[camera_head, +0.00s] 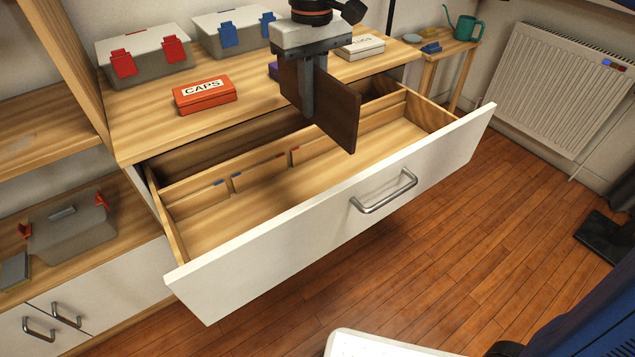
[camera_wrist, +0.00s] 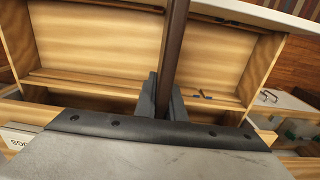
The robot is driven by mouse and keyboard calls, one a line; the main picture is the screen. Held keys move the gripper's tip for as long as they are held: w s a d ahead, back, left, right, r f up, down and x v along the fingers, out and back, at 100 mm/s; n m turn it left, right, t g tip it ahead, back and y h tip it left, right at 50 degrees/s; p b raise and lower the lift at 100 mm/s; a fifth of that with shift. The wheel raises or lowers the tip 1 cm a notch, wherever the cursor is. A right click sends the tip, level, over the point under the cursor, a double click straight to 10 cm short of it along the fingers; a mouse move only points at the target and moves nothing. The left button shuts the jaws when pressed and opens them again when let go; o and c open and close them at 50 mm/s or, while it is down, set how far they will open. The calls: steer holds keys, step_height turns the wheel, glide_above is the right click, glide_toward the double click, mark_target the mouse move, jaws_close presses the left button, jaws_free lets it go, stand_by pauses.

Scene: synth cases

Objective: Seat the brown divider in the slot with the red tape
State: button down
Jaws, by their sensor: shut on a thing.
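The brown divider (camera_head: 338,108) is a dark, flat board hanging upright above the open drawer. My gripper (camera_head: 308,88) is shut on it; in the wrist view the divider (camera_wrist: 174,50) stands edge-on between the two fingers (camera_wrist: 163,103). The drawer (camera_head: 240,239) has a wooden inside and a white front. A lengthwise wooden rail inside carries small red tape marks (camera_head: 295,150) and blue tape marks (camera_head: 237,175). The red marks lie left of the divider in the head view. The divider appears to be above the rail and apart from it. Part of the rail is hidden behind it.
An orange CAPS box (camera_head: 205,97), a purple box (camera_head: 273,69) and a white labelled box (camera_head: 361,47) sit on the worktop behind the drawer. Two grey latched bins stand farther back. The drawer's front compartment is empty. A metal handle (camera_head: 384,193) sticks out from its front.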

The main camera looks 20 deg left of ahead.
step_height(320, 180, down, 23)
stand_by(0.6)
steer(key=shift+f, duration=0.1)
steer(key=c, duration=1.8)
jaws_free()
steer(key=shift+c, duration=0.2)
step_height(320, 180, up, 12)
